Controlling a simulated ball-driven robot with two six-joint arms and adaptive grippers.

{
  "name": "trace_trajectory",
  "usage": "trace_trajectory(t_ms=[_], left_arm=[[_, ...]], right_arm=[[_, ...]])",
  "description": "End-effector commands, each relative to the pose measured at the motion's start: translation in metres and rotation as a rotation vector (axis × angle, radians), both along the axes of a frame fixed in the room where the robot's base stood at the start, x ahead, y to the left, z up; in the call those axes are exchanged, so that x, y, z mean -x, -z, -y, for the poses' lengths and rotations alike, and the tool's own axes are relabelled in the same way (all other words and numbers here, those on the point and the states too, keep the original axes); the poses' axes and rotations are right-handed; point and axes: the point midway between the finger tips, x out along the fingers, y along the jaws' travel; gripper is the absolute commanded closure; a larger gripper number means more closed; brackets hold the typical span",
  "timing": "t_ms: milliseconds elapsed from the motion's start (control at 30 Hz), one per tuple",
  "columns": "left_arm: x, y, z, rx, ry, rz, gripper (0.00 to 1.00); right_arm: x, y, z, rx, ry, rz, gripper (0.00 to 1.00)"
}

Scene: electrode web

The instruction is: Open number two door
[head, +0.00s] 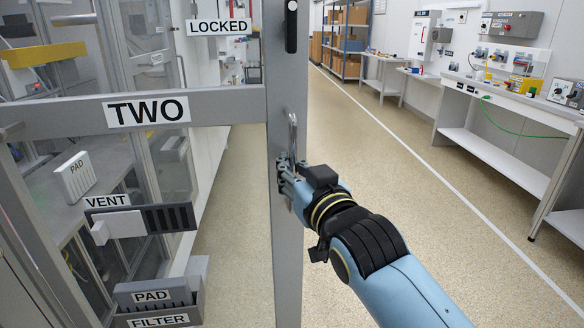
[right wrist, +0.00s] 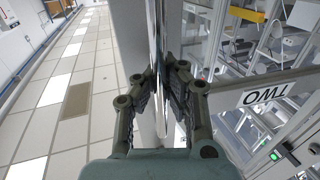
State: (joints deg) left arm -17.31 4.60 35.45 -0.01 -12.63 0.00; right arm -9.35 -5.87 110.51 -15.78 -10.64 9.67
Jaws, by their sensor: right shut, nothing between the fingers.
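The door marked TWO is a grey-framed door with a clear panel. Its crossbar (head: 235,107) bears the TWO sign (head: 146,109), and its upright stile (head: 286,75) stands mid-picture. Aisle floor shows through the panel, and the door seems to stand out from the enclosure. A vertical metal handle (head: 292,132) is on the stile. My right gripper (head: 287,180) is at the handle's lower part, shut with nothing gripped. In the right wrist view its fingers (right wrist: 163,95) lie close by the bar and stile; contact is unclear. My left gripper is not in view.
A LOCKED sign (head: 218,27) is at the upper left, and a black latch-like piece (head: 291,25) is on the stile. VENT, PAD and FILTER holders (head: 158,318) are at lower left. Workbenches (head: 500,95) line the right wall. The aisle floor (head: 400,200) is clear.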

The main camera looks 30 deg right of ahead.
Motion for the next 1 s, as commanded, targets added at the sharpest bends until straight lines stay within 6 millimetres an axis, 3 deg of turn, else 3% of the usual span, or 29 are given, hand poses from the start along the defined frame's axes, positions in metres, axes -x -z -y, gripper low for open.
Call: trace_trajectory(t_ms=[367,667,1000], left_arm=[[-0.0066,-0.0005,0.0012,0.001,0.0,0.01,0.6],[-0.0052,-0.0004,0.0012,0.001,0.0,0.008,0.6],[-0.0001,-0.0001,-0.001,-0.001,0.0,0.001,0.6]], right_arm=[[-0.0002,-0.0017,0.0002,0.002,0.0,0.004,1.0],[-0.0001,-0.0009,0.0001,0.001,0.0,0.002,0.64],[0.0071,0.0002,-0.0007,-0.001,0.0,0.0,0.64]])
